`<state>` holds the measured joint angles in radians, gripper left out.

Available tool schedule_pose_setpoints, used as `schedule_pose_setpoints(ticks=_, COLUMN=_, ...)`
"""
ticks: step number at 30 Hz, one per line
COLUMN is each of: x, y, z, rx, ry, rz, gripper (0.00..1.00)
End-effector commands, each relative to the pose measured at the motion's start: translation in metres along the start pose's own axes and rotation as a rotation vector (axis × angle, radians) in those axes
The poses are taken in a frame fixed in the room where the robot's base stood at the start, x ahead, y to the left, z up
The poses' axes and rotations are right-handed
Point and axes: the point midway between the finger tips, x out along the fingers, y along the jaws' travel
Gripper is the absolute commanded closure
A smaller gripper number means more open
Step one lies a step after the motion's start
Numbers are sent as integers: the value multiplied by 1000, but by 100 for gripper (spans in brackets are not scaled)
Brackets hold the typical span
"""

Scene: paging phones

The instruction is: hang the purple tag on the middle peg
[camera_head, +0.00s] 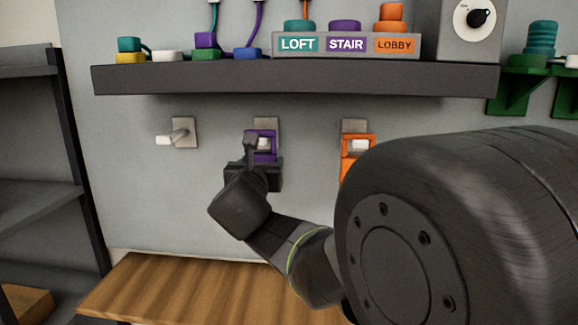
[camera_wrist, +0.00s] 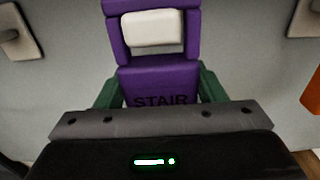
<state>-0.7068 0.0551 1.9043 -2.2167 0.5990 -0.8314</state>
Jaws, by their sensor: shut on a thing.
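The purple tag (camera_head: 272,135) is at the middle peg (camera_head: 263,145), partly hidden behind my gripper in the head view. In the wrist view the tag (camera_wrist: 157,76) reads STAIR and has a square opening at its upper end. The white tip of the middle peg (camera_wrist: 152,28) shows inside that opening, framed by purple. My gripper (camera_wrist: 158,88) is shut on the lower body of the tag, with a green finger at each side. How far the peg passes through the opening is hard to tell.
The left peg (camera_head: 178,138) is bare. An orange tag (camera_head: 346,167) hangs on the right peg (camera_head: 360,145). Above, a dark shelf (camera_head: 300,80) carries a LOFT, STAIR, LOBBY box (camera_head: 345,44). A wooden bench (camera_head: 170,290) stands below.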

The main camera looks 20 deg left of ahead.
Motion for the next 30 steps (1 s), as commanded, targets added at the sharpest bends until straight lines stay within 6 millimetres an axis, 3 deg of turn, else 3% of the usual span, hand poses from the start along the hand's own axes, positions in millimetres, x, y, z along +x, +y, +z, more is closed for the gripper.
schedule_pose_setpoints(ticks=14, x=0, y=0, z=1, rx=0, ry=-1, rz=0, gripper=63)
schedule_pose_setpoints(ticks=15, x=0, y=0, z=1, rx=0, ry=-1, rz=0, gripper=31)
schedule_pose_setpoints(ticks=18, x=0, y=0, z=1, rx=0, ry=-1, rz=0, gripper=11)
schedule_pose_setpoints(ticks=30, x=-7, y=0, z=1, rx=1, ry=-2, rz=1, gripper=11)
